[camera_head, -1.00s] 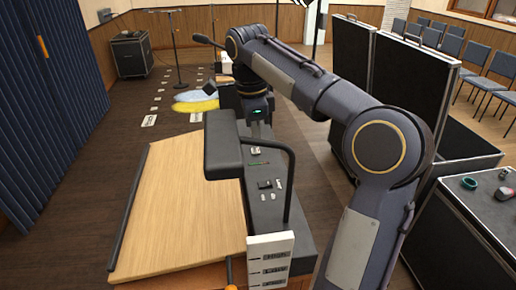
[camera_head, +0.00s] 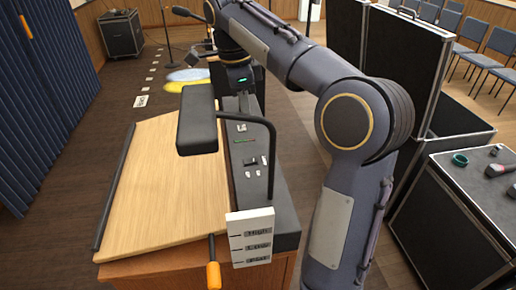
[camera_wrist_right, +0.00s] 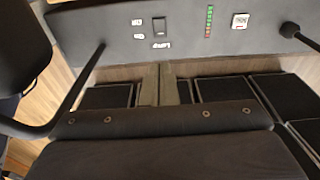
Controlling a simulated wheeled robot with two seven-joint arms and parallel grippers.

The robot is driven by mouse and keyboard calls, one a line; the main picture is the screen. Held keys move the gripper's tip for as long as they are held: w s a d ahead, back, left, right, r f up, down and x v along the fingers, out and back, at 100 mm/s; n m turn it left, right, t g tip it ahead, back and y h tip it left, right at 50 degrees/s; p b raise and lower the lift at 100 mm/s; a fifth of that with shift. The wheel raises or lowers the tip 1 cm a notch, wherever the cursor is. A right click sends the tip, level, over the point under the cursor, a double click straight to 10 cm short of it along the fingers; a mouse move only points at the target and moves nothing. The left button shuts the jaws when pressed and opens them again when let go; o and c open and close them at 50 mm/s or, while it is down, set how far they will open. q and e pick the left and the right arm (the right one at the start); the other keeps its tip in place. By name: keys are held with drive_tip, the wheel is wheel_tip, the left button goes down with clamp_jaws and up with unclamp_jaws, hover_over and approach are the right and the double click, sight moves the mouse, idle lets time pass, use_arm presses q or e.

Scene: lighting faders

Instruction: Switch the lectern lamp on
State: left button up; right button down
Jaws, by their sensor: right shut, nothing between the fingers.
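The lectern has a slanted wooden top (camera_head: 165,190) and a dark control strip (camera_head: 276,208) along its right side. A black rocker switch (camera_head: 251,161) sits on the strip between small white labels; it also shows in the right wrist view (camera_wrist_right: 159,25), above a label that seems to read "Lamp". The lamp's dark shade (camera_head: 197,120) hangs on a bent arm; its underside is hidden, and I see no glow. My right gripper (camera_head: 243,106) is above the far part of the strip, beyond the switch, shut and empty. My left gripper is out of view.
A white card (camera_head: 250,237) marked with levels stands at the strip's near end, beside an orange-handled lever (camera_head: 213,272). The lamp's bent arm (camera_head: 272,150) rises right of the switch. Black cases (camera_head: 455,200) stand at the right.

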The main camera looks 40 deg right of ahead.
idle(0.4)
approach(255, 160)
drive_tip(key=f, duration=0.6)
drive_tip(key=shift+d+f, duration=0.35)
drive_tip(key=shift+f, duration=0.1)
